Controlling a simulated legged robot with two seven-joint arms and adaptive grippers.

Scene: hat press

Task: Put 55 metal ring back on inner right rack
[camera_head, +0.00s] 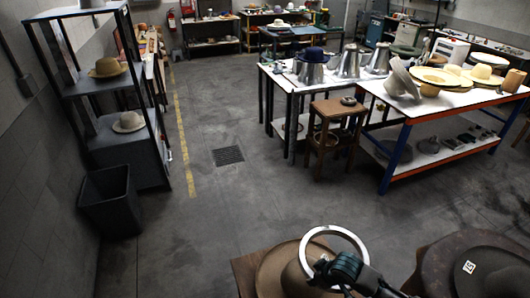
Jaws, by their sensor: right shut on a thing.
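A light grey metal ring (335,230) stands out at the bottom centre, tilted up toward me. My right gripper (336,268) is shut on the ring's lower edge, with its dark arm coming in from the bottom right. The ring is above a tan hat (272,268), which shows partly behind and through it. No number can be read on the ring. My left gripper is not in view. I cannot make out an inner right rack in this view.
A brown hat (492,272) with a small white number tag sits at the bottom right. A black shelf (128,88) with hats and a dark bin (110,200) stand at the left. Worktables and a wooden stool (336,108) stand beyond. The grey floor (240,215) between is clear.

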